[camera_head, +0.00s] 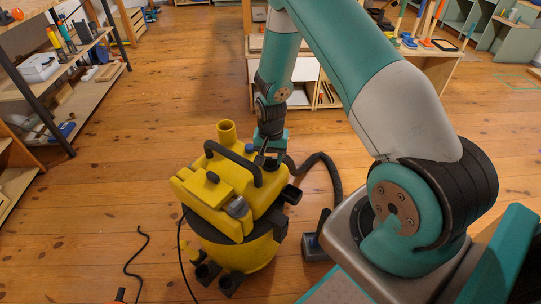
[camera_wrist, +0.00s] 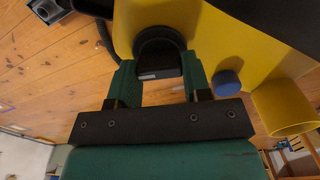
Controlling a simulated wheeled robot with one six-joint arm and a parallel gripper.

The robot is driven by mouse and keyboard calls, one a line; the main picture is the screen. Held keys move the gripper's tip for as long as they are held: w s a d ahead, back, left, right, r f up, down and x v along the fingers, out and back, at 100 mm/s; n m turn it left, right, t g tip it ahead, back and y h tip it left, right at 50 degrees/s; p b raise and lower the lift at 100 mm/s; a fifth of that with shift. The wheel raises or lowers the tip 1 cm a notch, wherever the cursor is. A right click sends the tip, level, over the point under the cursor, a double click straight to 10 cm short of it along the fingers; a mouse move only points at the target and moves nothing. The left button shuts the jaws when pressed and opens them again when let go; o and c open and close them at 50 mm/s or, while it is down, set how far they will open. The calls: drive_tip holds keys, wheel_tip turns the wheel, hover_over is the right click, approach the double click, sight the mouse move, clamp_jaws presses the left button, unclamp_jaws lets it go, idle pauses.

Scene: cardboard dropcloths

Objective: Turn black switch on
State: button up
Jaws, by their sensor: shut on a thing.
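A yellow vacuum cleaner (camera_head: 210,195) stands on the wooden floor, with a black carry handle (camera_head: 232,160) on top. My gripper (camera_head: 265,156) reaches down to its back right side, beside the handle. In the wrist view my gripper (camera_wrist: 159,75) has its two green fingers on either side of the black switch (camera_wrist: 158,58), a rounded black piece on the yellow housing (camera_wrist: 200,25). The gripper is shut on it. The switch's set position cannot be told. In the head view the gripper and handle mostly hide the switch.
A blue round knob (camera_wrist: 227,83) and a yellow tube opening (camera_wrist: 285,107) lie right of the fingers. A black hose (camera_head: 328,168) curves behind the vacuum. A black cable (camera_head: 137,250) lies on the floor. Shelves (camera_head: 70,95) stand at left; open floor lies between.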

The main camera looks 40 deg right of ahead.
sight(271, 157)
drive_tip(key=o, duration=0.9)
drive_tip(key=shift+r, duration=0.1)
wheel_tip(271, 157, up, 17)
drive_tip(key=p, duration=0.3)
drive_tip(key=shift+r, duration=0.15)
